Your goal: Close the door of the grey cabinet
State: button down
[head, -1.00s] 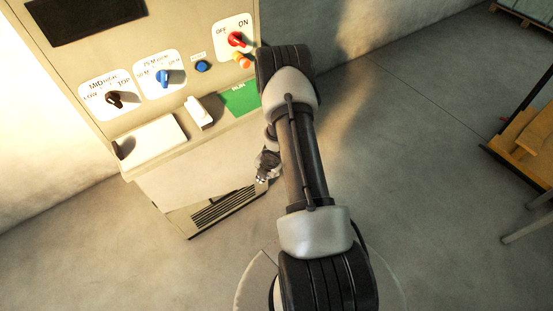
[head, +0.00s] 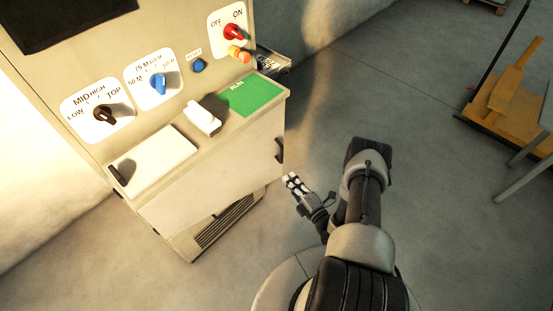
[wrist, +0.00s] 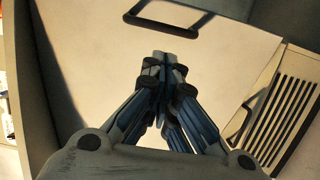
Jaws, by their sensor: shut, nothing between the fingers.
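The grey cabinet (head: 115,62) stands at the left in the head view. Its pale door (head: 225,170) is below the control ledge, with a dark handle (head: 279,151) near its right edge. How far the door stands open is hard to tell; a dark gap shows under its lower edge. My gripper (head: 292,182) is shut and empty, just right of the door's lower right corner. In the wrist view my gripper (wrist: 172,58) points at the pale door panel (wrist: 225,60), with the black handle (wrist: 175,25) beyond the fingertips. Whether they touch the panel is unclear.
The cabinet's ledge holds a white switch (head: 203,117) and a green RUN plate (head: 250,95). A vent grille (head: 228,220) is below the door. A yellow wooden stand (head: 500,100) is at the far right. The floor between is clear.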

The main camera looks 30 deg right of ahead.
aim_at(269, 152)
jog(key=w+b, duration=0.1)
jog(key=w, duration=0.3)
jog(key=w+a+b, duration=0.1)
jog(key=w, duration=0.3)
jog(key=w+b, duration=0.1)
jog(key=w, duration=0.3)
jog(key=shift+a+b, duration=0.15)
jog(key=shift+b, duration=0.15)
jog(key=shift+w, duration=0.1)
